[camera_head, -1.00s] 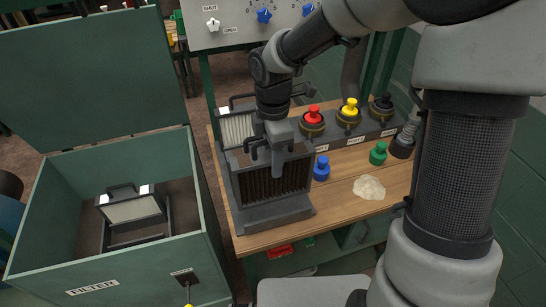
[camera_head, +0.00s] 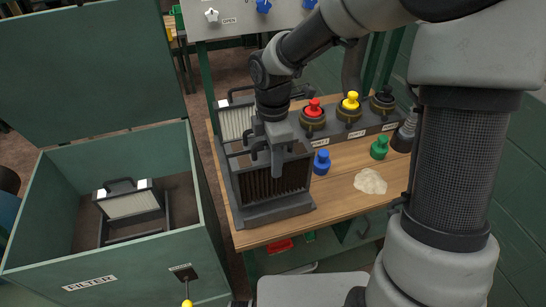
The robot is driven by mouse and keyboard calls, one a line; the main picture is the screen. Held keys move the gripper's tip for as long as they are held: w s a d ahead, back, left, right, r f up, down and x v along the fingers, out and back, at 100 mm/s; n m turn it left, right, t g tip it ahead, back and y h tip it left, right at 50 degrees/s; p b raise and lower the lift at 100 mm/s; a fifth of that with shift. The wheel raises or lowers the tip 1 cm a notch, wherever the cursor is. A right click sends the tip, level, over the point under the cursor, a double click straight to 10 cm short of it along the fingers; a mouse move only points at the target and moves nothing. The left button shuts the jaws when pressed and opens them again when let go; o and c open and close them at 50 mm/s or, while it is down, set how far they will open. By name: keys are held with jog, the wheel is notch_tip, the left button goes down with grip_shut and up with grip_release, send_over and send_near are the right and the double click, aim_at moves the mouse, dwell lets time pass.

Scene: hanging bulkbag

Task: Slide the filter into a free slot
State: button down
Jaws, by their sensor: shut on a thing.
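A dark-framed filter with brown pleats (camera_head: 290,179) stands upright in the grey slotted holder (camera_head: 278,214) on the wooden bench. My gripper (camera_head: 270,168) points down in front of its upper part and is shut on it; the exact grip is partly hidden by the fingers. A filter with white pleats and a dark handle (camera_head: 235,123) stands upright behind it. The depth of the brown filter in its slot, and any free slot, are hard to tell.
Another white filter (camera_head: 132,205) sits on a stand inside the open green box (camera_head: 150,264) at left.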

jog(key=shift+f+b, duration=1.4)
jog(key=shift+f, duration=0.9)
jog(key=c, duration=1.1)
grip_release()
notch_tip(320, 180, up, 18)
jog(key=shift+f+p, duration=0.2)
jog(key=shift+p, duration=1)
jog(key=s+d+r+m+t+h+p, duration=0.2)
jog(key=s+d+r+m+t, duration=0.2)
jog(key=s+d+r+m, duration=0.5)
jog(key=s+d+m+t+y+p, duration=0.1)
jog(key=s+d+m+y, duration=0.1)
jog(key=s+m, duration=0.5)
jog(key=d+m, duration=0.1)
jog(key=m, duration=0.4)
jog(key=shift+s+d+t, duration=0.25)
jog(key=shift+s+t, duration=0.05)
jog(key=shift+s, duration=0.05)
